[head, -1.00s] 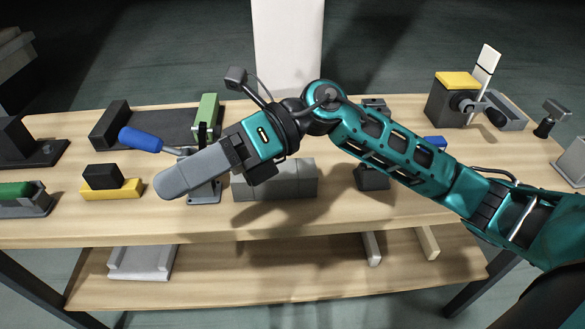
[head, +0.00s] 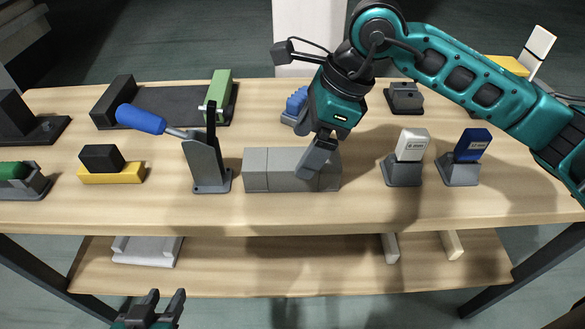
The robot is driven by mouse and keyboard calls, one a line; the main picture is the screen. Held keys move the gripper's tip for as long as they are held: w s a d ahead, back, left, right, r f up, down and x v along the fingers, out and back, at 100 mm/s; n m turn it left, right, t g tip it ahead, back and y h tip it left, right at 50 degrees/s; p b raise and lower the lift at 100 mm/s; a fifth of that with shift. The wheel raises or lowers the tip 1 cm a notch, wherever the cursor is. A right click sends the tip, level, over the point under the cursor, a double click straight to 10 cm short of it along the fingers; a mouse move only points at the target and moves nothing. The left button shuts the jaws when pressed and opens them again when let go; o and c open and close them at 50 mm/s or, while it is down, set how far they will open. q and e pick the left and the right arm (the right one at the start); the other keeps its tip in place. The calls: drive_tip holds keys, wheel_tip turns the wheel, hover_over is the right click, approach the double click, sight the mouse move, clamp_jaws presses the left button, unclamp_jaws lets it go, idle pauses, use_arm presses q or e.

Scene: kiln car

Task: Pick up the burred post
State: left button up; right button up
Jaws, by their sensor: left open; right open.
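I cannot tell which thing is the burred post; no burr is visible at this size. Two short pale bars, (head: 390,247) and (head: 451,245), lie on the lower shelf under the table edge. A grey block (head: 270,168) made of joined sections lies mid-table. My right gripper (head: 312,172) is over its right part, fingers pointing down, open with nothing visible in it; whether it touches the block is unclear. My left gripper (head: 164,300) is open and empty at the bottom left, in front of the shelf.
A blue-handled tool (head: 141,119) rests on a grey stand (head: 207,165). Grey holders bear a white block (head: 411,144) and a blue block (head: 472,144). A black block sits on a yellow base (head: 112,178). A dark board (head: 170,107) lies behind. The front table strip is clear.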

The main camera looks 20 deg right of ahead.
sight(294, 158)
drive_tip(key=x, duration=0.5)
drive_tip(key=shift+w+a+f, duration=0.1)
drive_tip(key=shift+a+f, duration=0.2)
drive_tip(key=c, duration=1.5)
drive_tip(key=shift+r, duration=0.1)
drive_tip(key=shift+c, duration=0.2)
drive_tip(key=shift+r, duration=0.1)
